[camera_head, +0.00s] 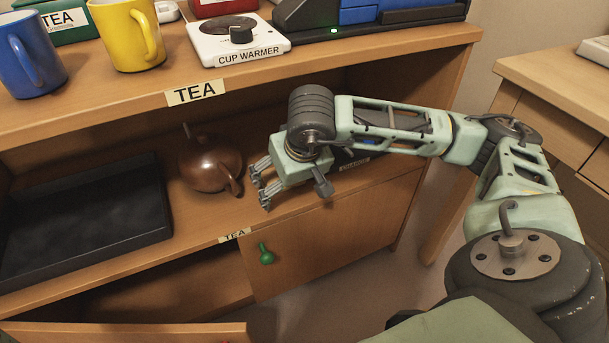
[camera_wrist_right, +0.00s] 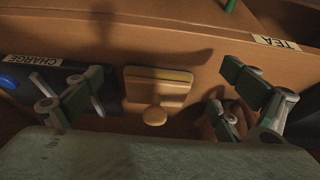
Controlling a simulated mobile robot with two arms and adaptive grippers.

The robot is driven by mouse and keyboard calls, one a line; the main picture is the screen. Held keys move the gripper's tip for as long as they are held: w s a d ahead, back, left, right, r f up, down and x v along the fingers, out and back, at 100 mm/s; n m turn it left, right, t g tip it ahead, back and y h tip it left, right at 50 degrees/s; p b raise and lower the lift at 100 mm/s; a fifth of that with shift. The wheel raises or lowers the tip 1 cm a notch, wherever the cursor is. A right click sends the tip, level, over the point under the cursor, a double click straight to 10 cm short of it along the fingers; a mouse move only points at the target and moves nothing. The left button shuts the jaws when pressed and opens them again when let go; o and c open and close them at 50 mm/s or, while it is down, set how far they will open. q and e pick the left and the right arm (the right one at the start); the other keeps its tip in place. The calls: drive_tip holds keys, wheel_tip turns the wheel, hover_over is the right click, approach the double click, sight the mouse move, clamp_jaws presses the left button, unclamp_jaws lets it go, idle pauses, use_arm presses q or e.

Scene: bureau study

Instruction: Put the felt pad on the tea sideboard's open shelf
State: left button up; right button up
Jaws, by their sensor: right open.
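A tan block with a yellowish stripe along one edge and a round knob (camera_wrist_right: 157,90), likely the felt pad, shows in the right wrist view. It lies on the open shelf, between my open fingers in the picture and apart from them. In the head view it is hidden behind my gripper. The tea sideboard (camera_head: 130,110) has its open shelf (camera_head: 190,215) below the TEA-labelled top. My right gripper (camera_head: 262,188) is open and empty, inside the shelf space beside the teapot. My left gripper is not in view.
A brown teapot (camera_head: 210,165) stands left of my right gripper. A black tray (camera_head: 85,220) fills the shelf's left. A dark CHARGE-labelled item (camera_wrist_right: 20,75) sits at the other side. Mugs and a cup warmer (camera_head: 238,40) stand on top. A green-knobbed door (camera_head: 310,240) is below.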

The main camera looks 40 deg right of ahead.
drive_tip(key=s, duration=0.2)
drive_tip(key=s+a, duration=0.1)
drive_tip(key=s, duration=0.2)
drive_tip(key=s+a+p, duration=0.1)
drive_tip(key=s, duration=0.1)
drive_tip(key=shift+s, duration=0.15)
idle(1.2)
